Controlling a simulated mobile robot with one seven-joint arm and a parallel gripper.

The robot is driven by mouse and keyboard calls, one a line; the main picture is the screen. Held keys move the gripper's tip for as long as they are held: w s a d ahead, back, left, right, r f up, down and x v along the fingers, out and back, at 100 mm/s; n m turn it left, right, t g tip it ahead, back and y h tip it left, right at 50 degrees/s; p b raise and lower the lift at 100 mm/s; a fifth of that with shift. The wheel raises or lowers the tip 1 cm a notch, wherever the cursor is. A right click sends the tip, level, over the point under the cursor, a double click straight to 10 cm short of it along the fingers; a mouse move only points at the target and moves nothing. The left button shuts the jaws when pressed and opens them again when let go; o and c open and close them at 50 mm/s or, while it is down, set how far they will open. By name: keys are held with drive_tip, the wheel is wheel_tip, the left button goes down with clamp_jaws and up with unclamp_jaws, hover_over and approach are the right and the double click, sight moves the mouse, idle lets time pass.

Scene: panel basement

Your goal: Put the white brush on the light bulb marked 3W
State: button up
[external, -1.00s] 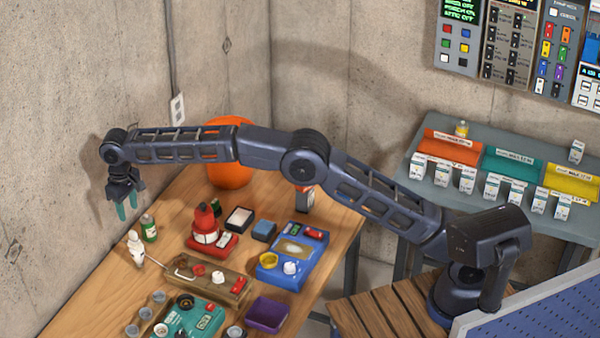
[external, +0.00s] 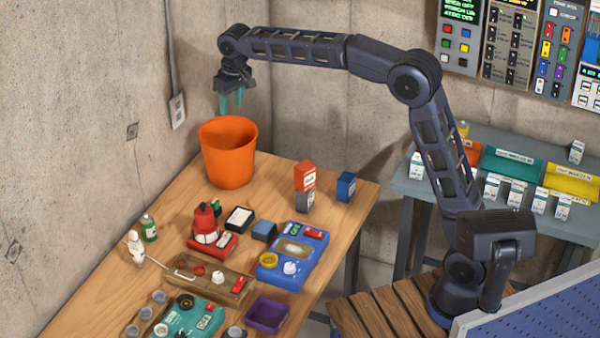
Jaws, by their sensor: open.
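My gripper (external: 230,104) has two teal fingers pointing down, spread apart with nothing between them. It hangs in the air above the orange bucket. I cannot pick out the white brush for sure. A small white object with a thin tip (external: 136,250) stands near the left table edge and may be a bottle or the brush. No light bulb marked 3W can be made out. Small white boxes (external: 491,188) stand before the bins at the right, and their print is too small to read.
The orange bucket (external: 228,155) stands at the table's back corner. A red-topped box (external: 304,185), blue box (external: 346,187), blue device (external: 293,258), red device (external: 212,240), green bottle (external: 149,228) and purple tray (external: 267,314) stand on the wooden table (external: 100,295). Concrete walls rise behind.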

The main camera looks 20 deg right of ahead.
drive_tip(key=s+d+r+m+t, duration=0.1)
drive_tip(key=s+d, duration=0.3)
drive_tip(key=d, duration=0.7)
drive_tip(key=s+d+r+m, duration=0.1)
drive_tip(key=s+d, duration=0.3)
drive_tip(key=d, duration=0.7)
drive_tip(key=s+d+r+m+t, duration=0.15)
drive_tip(key=s+d, duration=0.25)
drive_tip(key=d, duration=0.6)
drive_tip(key=s+d+f+m, duration=0.1)
drive_tip(key=s+d+f, duration=0.5)
drive_tip(key=s+d, duration=0.2)
drive_tip(key=s+d+f+m, duration=0.1)
drive_tip(key=s+d+f, duration=0.5)
drive_tip(key=s+d, duration=0.3)
drive_tip(key=s, duration=0.4)
drive_tip(key=shift+d+f+t+h, duration=0.15)
drive_tip(key=shift+d+t+h, duration=0.05)
drive_tip(key=shift+t+h, duration=0.2)
drive_tip(key=shift+s+m, duration=0.1)
drive_tip(key=shift+m, duration=0.15)
